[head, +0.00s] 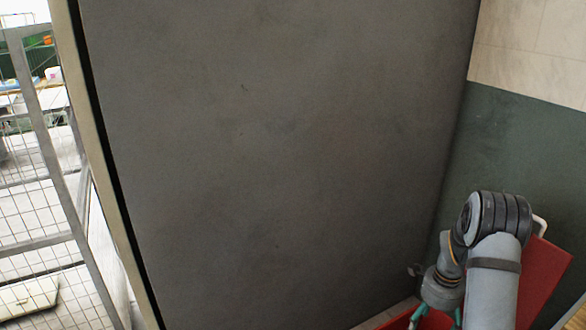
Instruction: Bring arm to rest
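My arm comes in at the lower right, bent over at a grey and black joint. My gripper (436,319) points down at the bottom edge of the head view. Two teal finger parts stand apart and slant outward below its grey body. The fingertips are cut off by the frame edge, so I cannot tell how far apart they are or whether anything is between them.
A large dark grey panel (280,150) fills the middle. Red surfaces (545,272) show behind and below my arm. A metal mesh fence (40,170) stands at the left. A green and cream wall (515,160) is at the right.

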